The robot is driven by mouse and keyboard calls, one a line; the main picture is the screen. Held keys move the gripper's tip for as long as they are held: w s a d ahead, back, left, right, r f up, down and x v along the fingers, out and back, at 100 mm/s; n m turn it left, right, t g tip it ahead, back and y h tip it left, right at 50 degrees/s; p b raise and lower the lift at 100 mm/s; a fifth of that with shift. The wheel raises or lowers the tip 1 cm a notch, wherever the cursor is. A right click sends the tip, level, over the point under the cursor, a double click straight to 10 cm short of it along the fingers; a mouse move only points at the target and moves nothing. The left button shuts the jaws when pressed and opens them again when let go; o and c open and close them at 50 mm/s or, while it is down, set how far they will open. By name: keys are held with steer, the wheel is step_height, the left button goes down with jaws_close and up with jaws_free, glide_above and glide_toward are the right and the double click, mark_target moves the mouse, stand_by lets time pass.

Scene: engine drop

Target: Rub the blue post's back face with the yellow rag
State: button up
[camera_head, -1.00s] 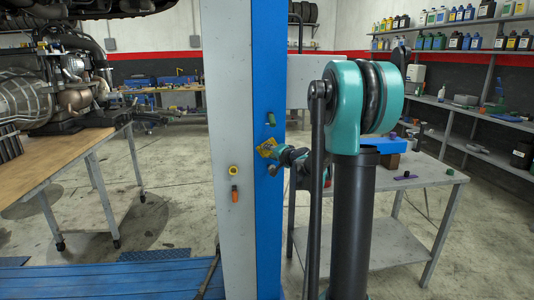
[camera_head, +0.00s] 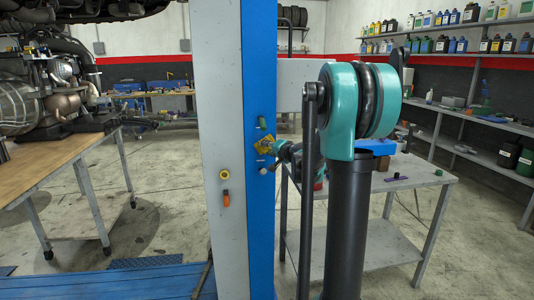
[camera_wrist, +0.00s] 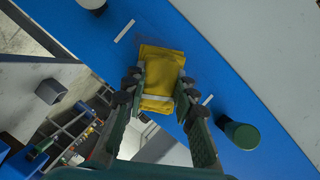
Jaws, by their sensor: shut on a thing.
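The post (camera_head: 259,60) stands upright in the middle of the head view, with a blue face beside a grey face. The yellow rag (camera_head: 264,145) is at the blue face, a little below a green knob. In the wrist view, the folded rag (camera_wrist: 162,68) lies over the blue surface (camera_wrist: 215,75) and seems to touch it. My gripper (camera_wrist: 160,92) is shut on the rag, with a finger on each side. In the head view, my gripper (camera_head: 277,149) reaches the post from the right, partly hidden by my arm. A faint grey patch shows beside the rag's far edge.
The grey face carries a yellow button (camera_head: 224,174) and an orange switch (camera_head: 227,199). A grey table (camera_head: 420,172) stands right, a wooden bench (camera_head: 50,170) with an engine left.

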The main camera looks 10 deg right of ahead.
mark_target(262, 140)
steer(key=shift+a, duration=2.05)
steer(key=shift+s+r, duration=0.1)
steer(key=shift+r, duration=1.4)
steer(key=shift+d, duration=2.05)
steer(key=shift+s, duration=2.85)
steer(key=shift+s, duration=0.1)
steer(key=s, duration=0.2)
steer(key=shift+s, duration=0.4)
